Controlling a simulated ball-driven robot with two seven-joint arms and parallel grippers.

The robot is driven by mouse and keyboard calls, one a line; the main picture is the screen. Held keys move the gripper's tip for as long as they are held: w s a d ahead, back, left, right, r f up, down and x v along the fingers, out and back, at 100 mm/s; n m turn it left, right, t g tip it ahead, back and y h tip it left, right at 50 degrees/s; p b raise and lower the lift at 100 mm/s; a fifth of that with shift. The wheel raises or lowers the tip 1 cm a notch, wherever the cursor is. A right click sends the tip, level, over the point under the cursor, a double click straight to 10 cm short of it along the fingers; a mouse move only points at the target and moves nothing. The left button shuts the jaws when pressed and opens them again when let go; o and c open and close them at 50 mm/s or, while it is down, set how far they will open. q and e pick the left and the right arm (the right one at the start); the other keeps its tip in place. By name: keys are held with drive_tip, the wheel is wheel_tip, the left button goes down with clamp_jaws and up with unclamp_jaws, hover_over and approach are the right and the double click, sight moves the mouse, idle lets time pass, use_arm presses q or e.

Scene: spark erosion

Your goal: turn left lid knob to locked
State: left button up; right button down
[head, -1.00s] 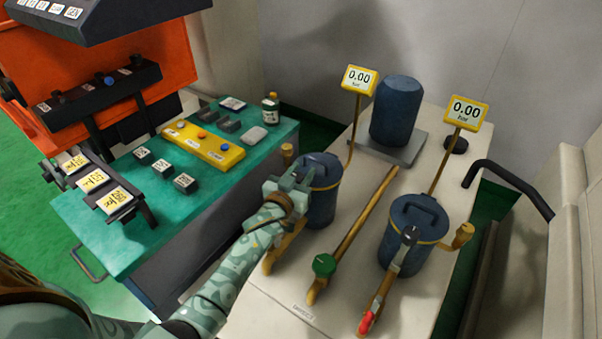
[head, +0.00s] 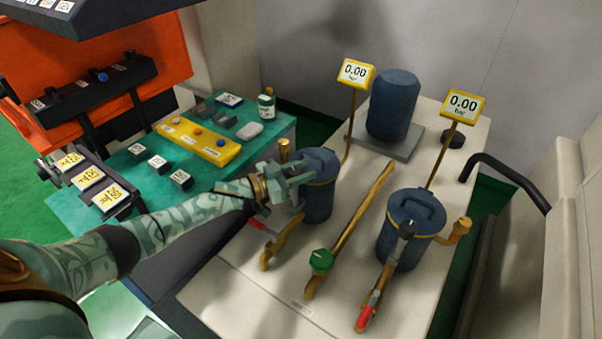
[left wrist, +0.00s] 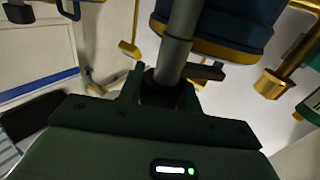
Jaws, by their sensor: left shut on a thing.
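The left pot (head: 320,200) is a dark blue canister with a lid and a gold band, standing on the pale bench. My left gripper (head: 303,178) is at the front of its lid, shut on the left lid knob, which its fingers mostly hide. The knob's exact angle cannot be read. In the left wrist view the blue pot with its gold band (left wrist: 235,50) shows at the top, behind a grey cylindrical part. My right gripper is not in view.
The right pot (head: 408,215) has a similar lid with a black knob (head: 407,229). A green valve knob (head: 320,261) sits on the middle pipe. Red-handled valves stand before both pots. Two yellow displays (head: 463,106) read 0.00. A teal table (head: 120,235) is at left.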

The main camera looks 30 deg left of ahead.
use_arm(q)
drive_tip(key=m+g+h+b, duration=0.2)
drive_tip(key=g+h+b, duration=0.1)
drive_tip(key=shift+s+d+f+m+b, duration=0.1)
drive_tip(key=shift+s+f+m+b, duration=0.05)
drive_tip(key=shift+f+m+b, duration=0.2)
drive_tip(key=shift+s+d+r+m+g+h+b, duration=0.1)
drive_tip(key=shift+r+m+g+h+b, duration=0.2)
drive_tip(key=shift+m+g+h+b, duration=0.6)
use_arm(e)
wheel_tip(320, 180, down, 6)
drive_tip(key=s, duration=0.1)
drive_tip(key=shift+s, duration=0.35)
use_arm(q)
drive_tip(key=o, duration=1)
drive_tip(key=v, duration=0.7)
drive_tip(key=shift+r, duration=0.15)
drive_tip(key=shift+s, duration=0.1)
